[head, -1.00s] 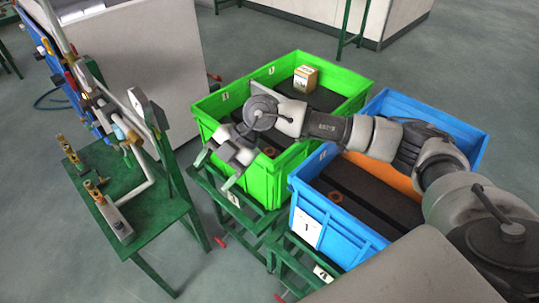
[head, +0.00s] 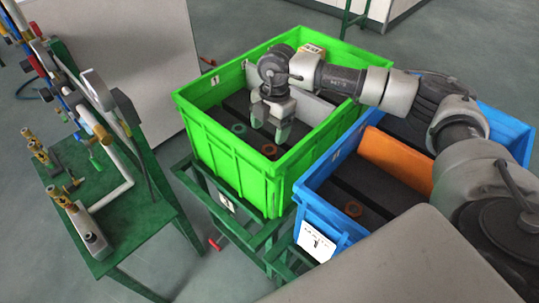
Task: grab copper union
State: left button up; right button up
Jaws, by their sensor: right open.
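A small copper-coloured ring (head: 268,149) lies on the dark floor of the green bin (head: 228,160), close to the near wall. A similar copper-coloured ring (head: 353,209) lies in the blue bin (head: 325,215). I cannot tell which one is the copper union. My right gripper (head: 270,124) points down over the inside of the green bin. Its fingers are apart and nothing shows between them. The ring in the green bin appears just below the fingertips in the picture, apart from them. My left gripper is not in view.
A teal ring (head: 239,128) lies left of the gripper in the green bin. An orange panel (head: 396,160) stands in the blue bin. A green table (head: 128,200) with pipes and brass fittings stands at left.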

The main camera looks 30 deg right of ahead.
aim_at(269, 149)
jog(key=f, duration=0.3)
jog(key=shift+s+a+f, duration=0.2)
jog(key=shift+a, duration=0.15)
jog(key=shift+s+f+p, duration=0.1)
jog(key=shift+f+p, duration=0.4)
jog(key=shift+f, duration=0.15)
jog(key=f, duration=0.2)
jog(key=f+p, duration=0.1)
jog(key=shift+s+a+f, duration=0.1)
jog(key=shift+s+f, duration=0.15)
jog(key=shift+f, duration=0.4)
jog(key=shift+c, duration=0.3)
jog(key=c, duration=1)
jog(key=shift+r, duration=0.1)
